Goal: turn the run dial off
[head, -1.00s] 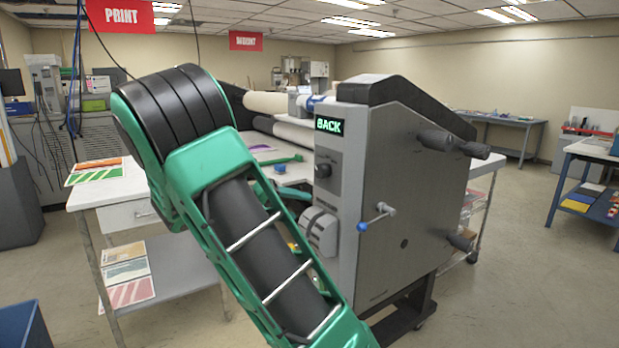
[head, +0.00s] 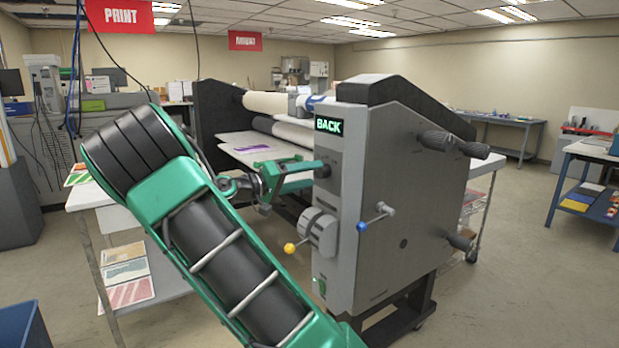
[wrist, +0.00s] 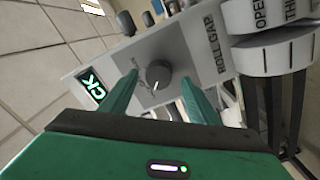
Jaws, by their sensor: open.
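The run dial is a dark round knob with a white pointer line. In the wrist view the dial (wrist: 157,76) sits on the grey panel between my two green fingers. In the head view the dial (head: 323,171) is on the laminator's (head: 352,200) front panel, below a lit green display (head: 328,125) reading BACK. My gripper (head: 311,174) is open at the panel, its fingertips on either side of the dial. In the wrist view my gripper (wrist: 160,82) shows gaps between the fingers and the knob; I cannot tell if either touches. The marks around the dial are too small to read.
A grey roll gap control (head: 318,230) sits below the dial, with a yellow-knobbed lever (head: 290,248) beside it. A blue-knobbed crank (head: 362,226) sticks out of the side plate. A purple sheet (head: 258,148) lies on the laminator's bed.

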